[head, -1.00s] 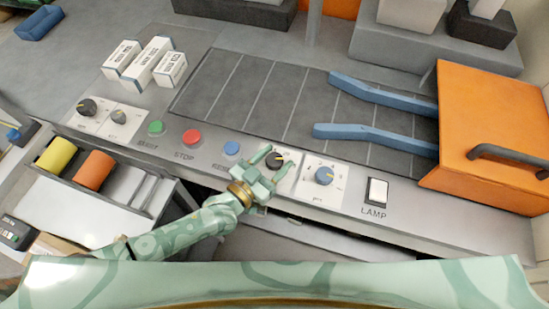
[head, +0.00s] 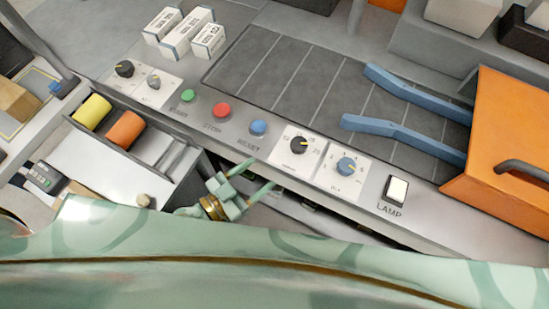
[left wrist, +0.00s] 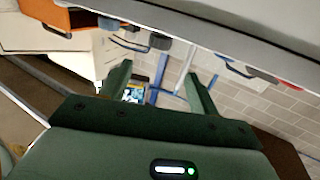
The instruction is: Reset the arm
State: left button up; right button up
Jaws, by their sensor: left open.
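My left gripper (head: 258,177) is in the head view, just in front of the console's front edge and close to my body. Its two green fingers are apart with nothing between them. They point toward the console, below the black knob (head: 299,143) and the blue knob (head: 345,166), and appear clear of both. In the left wrist view the same open fingers (left wrist: 157,72) show with empty space between them. Much of my left arm is hidden behind my green body in the head view. My right gripper is not in view.
The console carries green, red (head: 221,110) and blue buttons and a lamp switch (head: 396,190). White boxes (head: 188,32) stand behind. A bin with yellow and orange rolls (head: 125,130) is left of the gripper. An orange cover (head: 500,150) with blue rails is at right.

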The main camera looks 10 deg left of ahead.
pick_arm(q)
jog(key=shift+v, duration=1.05)
